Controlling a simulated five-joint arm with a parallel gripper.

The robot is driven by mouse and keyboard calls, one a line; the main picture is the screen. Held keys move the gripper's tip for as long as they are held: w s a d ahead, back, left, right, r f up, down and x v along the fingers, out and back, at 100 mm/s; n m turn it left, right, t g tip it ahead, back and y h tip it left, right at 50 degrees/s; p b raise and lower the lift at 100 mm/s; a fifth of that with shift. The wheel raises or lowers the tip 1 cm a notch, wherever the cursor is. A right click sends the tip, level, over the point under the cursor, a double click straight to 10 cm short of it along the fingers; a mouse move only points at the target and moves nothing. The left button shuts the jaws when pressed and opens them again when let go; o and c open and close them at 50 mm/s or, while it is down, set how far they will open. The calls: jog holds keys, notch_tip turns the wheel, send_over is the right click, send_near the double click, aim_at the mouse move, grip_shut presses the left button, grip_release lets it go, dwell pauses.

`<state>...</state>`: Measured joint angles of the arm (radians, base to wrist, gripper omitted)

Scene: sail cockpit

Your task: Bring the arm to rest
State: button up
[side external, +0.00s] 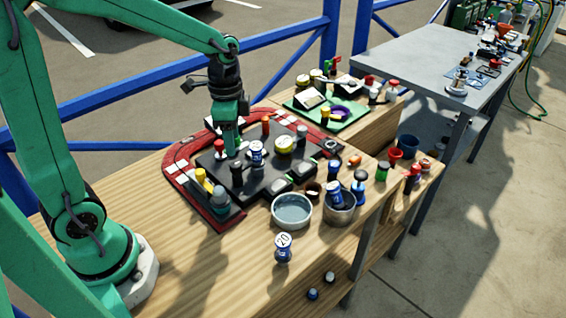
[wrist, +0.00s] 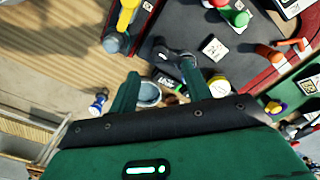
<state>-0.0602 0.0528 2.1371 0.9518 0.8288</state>
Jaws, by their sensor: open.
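My gripper (side external: 229,152) is green and points down over the dark control panel (side external: 262,190) with the red border. It is close above the panel among the knobs; I cannot tell whether it touches any. In the wrist view my gripper (wrist: 157,74) has its two green fingers apart, with nothing visibly held between them. A red-topped white knob (side external: 220,148) is close to the fingers in the side view. A dark, white-marked knob (side external: 256,153) stands to their right.
A grey-blue bowl (side external: 292,210) and a metal cup (side external: 341,208) stand right of the panel. A blue piece (side external: 283,247) stands near the front edge. A green tray (side external: 345,118) with several items lies behind. Bare wood (side external: 200,250) is free in front.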

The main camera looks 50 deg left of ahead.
jog(key=shift+r, duration=0.4)
jog(key=shift+s+r, duration=0.1)
jog(key=shift+s+d+r, duration=0.1)
jog(key=shift+r, duration=0.1)
jog(key=s+d+r+n+t, duration=0.2)
jog(key=s+r+n+t, duration=0.3)
jog(key=s+r+n, duration=0.3)
jog(key=shift+s+n+t, duration=0.3)
jog(key=shift+s+n, duration=0.1)
jog(key=shift+s, duration=1.2)
jog(key=shift+r, duration=0.1)
